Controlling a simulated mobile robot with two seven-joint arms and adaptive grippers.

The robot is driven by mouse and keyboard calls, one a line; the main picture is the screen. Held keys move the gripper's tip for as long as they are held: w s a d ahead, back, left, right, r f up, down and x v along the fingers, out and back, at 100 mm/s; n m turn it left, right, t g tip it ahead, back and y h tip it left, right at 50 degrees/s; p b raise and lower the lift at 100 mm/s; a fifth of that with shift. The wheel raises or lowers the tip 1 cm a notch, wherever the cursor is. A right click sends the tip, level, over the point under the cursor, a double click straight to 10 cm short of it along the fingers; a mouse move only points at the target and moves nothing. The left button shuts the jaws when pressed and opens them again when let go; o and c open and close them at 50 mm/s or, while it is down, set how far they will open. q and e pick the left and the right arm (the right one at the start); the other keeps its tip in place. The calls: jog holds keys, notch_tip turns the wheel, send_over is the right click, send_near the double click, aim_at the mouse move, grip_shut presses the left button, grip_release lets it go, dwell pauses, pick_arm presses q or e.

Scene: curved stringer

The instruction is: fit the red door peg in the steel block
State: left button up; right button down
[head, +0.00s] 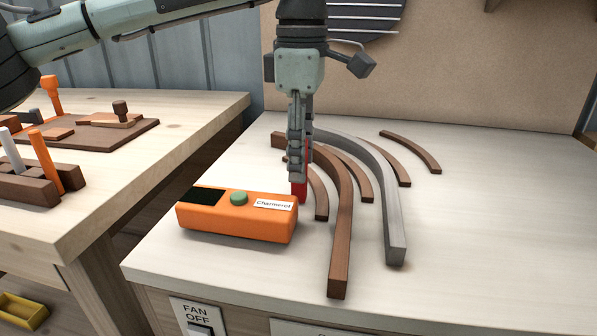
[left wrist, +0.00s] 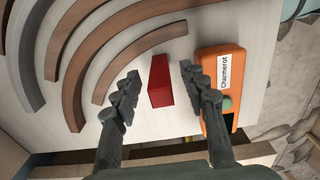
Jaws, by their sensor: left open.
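A red peg (left wrist: 158,80) stands or lies on the pale bench top; in the head view only a red strip (head: 300,186) shows behind and below the fingers. My left gripper (head: 298,176) points down over it. In the left wrist view the two fingers (left wrist: 160,86) are open, one on each side of the red peg, with a gap on both sides. No steel block can be made out in either view; the grey thing is a curved bar (head: 392,215). My right gripper is not in view.
An orange device (head: 238,228) labelled Charmerot sits close beside the peg. Several curved brown strips, the largest (head: 342,240) nearest, lie right of the gripper. A wooden table (head: 190,115) with peg pieces stands left. The bench's right side is clear.

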aim_at(300, 190)
pick_arm(q)
notch_tip(300, 190, down, 4)
jog(key=shift+a+f, duration=0.15)
grip_shut()
